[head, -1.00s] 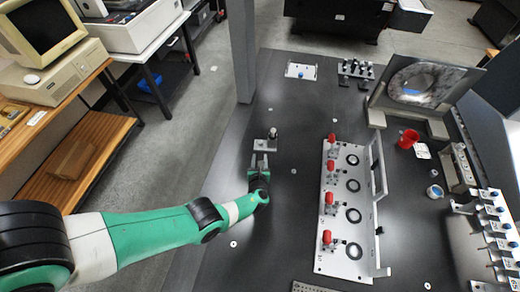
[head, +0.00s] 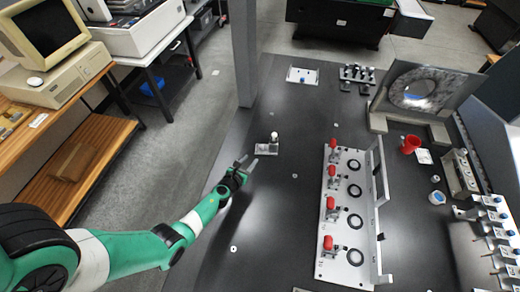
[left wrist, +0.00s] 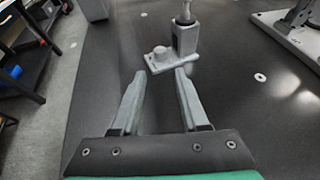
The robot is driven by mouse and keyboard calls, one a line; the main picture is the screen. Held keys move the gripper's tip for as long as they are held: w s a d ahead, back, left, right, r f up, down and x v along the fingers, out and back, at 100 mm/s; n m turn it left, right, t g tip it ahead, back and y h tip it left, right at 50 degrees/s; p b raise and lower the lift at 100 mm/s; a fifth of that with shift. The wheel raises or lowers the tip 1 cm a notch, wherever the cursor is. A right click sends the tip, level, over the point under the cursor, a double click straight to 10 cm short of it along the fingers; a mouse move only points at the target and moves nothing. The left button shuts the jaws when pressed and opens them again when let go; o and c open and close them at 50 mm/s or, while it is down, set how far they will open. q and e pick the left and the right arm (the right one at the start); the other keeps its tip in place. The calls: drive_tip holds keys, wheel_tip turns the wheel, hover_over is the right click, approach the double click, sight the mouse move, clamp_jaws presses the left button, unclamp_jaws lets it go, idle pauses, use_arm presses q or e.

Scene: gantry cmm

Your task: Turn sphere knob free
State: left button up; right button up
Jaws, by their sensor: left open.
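A small grey fixture (head: 267,149) stands on the dark table, left of the middle in the head view. It has a flat base plate and an upright post with a light rounded top (head: 274,135). In the left wrist view its plate (left wrist: 158,64) carries a small grey ball-shaped knob (left wrist: 160,51), with the square post (left wrist: 186,40) to the right. My left gripper (head: 248,162) is open and empty, just short of the fixture and apart from it. In the left wrist view the knob lies ahead of the gap between the fingertips (left wrist: 160,76). My right gripper is not in view.
A white panel (head: 330,262) with red clamps and black rings stands to the right. Beyond it are a red cup (head: 410,144), a framed disc (head: 412,90) and a rack (head: 495,235). A grey column (head: 243,50) rises at the table's left edge. Table around the fixture is clear.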

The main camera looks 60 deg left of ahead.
sight(260, 148)
use_arm(q)
drive_tip(key=b+x, duration=0.4)
drive_tip(key=x, duration=0.1)
drive_tip(key=b+x, duration=0.5)
drive_tip(key=shift+w+a+f, duration=0.1)
drive_tip(key=shift+a+f, duration=0.05)
drive_tip(key=shift+f, duration=0.2)
drive_tip(key=shift+w+a+b, duration=0.3)
drive_tip(key=shift+w+b, duration=0.05)
drive_tip(key=shift+w, duration=0.1)
drive_tip(key=shift+r, duration=0.1)
clamp_jaws()
